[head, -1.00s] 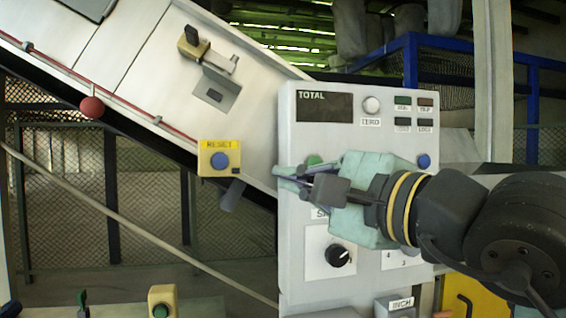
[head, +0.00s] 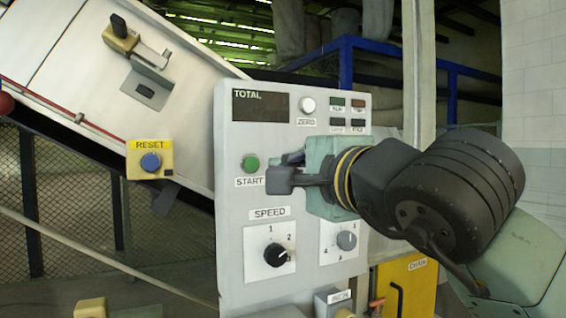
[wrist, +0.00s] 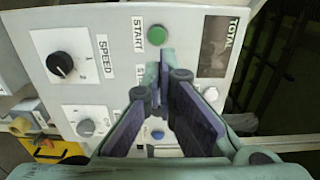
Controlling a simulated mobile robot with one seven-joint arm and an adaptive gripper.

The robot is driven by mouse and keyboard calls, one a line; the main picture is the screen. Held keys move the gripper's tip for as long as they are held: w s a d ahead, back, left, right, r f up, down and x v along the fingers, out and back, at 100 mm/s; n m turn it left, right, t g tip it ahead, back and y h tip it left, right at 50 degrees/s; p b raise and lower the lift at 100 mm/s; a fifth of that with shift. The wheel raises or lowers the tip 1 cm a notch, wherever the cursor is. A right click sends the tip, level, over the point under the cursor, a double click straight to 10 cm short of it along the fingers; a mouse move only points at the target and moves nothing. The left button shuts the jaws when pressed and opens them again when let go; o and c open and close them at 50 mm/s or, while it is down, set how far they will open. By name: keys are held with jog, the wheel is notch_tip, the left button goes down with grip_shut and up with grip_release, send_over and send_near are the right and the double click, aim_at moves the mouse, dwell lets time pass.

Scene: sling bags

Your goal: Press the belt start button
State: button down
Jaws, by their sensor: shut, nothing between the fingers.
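The green START button (head: 250,162) sits on the grey control panel (head: 228,200), above its START label. In the wrist view the green button (wrist: 157,35) shows just beyond my fingertips, with its label beside it. My gripper (head: 280,180) is shut and empty, in front of the panel just right of and slightly below the button. In the wrist view the fingers (wrist: 160,75) converge toward the panel. I cannot tell how far the tips stand off the panel. My gripper hides the panel part right of START; a blue button (wrist: 158,134) shows between the fingers.
The panel also carries a TOTAL display (head: 261,105), a ZERO knob (head: 308,104), small indicators and a black SPEED dial (head: 276,255). A yellow RESET box (head: 150,160) is on the conveyor's side (head: 90,70) at left. A blue railing (head: 350,60) stands behind.

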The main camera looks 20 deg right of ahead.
aim_at(253, 162)
jog(key=w+p, duration=0.1)
jog(key=w, duration=0.2)
jog(key=w+p, duration=0.1)
jog(key=w, duration=0.3)
jog(key=w+p, duration=0.2)
jog(key=w, duration=0.2)
jog(key=shift+a+r, duration=0.1)
jog(key=shift+a, duration=0.15)
jog(key=shift+w, duration=0.4)
